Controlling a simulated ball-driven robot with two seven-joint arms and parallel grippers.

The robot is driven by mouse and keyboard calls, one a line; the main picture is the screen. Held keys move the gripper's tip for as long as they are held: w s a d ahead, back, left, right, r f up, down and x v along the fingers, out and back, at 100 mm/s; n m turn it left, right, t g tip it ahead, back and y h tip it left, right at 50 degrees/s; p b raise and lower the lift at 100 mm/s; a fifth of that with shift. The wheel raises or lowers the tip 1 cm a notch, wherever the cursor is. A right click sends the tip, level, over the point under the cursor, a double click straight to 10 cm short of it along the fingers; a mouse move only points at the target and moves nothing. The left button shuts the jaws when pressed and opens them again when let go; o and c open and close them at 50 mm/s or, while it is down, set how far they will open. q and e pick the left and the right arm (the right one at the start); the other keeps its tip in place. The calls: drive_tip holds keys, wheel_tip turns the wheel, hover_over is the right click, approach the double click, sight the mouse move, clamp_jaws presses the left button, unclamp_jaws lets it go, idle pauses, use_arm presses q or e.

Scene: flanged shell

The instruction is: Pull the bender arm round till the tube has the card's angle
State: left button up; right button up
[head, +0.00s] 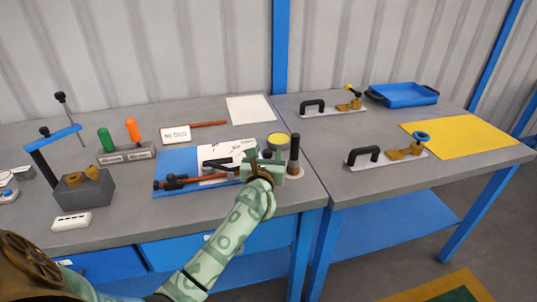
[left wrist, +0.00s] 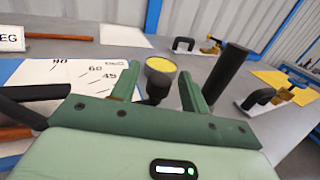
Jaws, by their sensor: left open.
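The tube bender (head: 232,160) sits on a blue plate (head: 175,160), with a white angle scale (left wrist: 70,75) marked 90, 60 and 45 behind it. A copper-coloured tube (head: 195,181) lies along its front; its end also shows in the left wrist view (left wrist: 14,134). A black bar (left wrist: 38,92), perhaps the bender arm, runs in from the left to my gripper. The white card (head: 175,134) stands behind; only "EG" reads in the wrist view. My left gripper (head: 266,163) is open over the bender's right end and hides part of it.
A yellow-topped round black piece (left wrist: 160,68) shows beyond my open fingers. A dark upright cylinder (head: 295,148) stands just right of my gripper. Screwdrivers (head: 120,143) and a grey block (head: 84,189) are left. The right table holds clamps, a blue tray (head: 403,95) and a yellow sheet (head: 468,136).

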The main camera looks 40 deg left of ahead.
use_arm(q)
drive_tip(key=shift+w+a, duration=0.15)
drive_tip(key=shift+w, duration=0.1)
use_arm(e)
drive_tip(key=shift+a, duration=0.2)
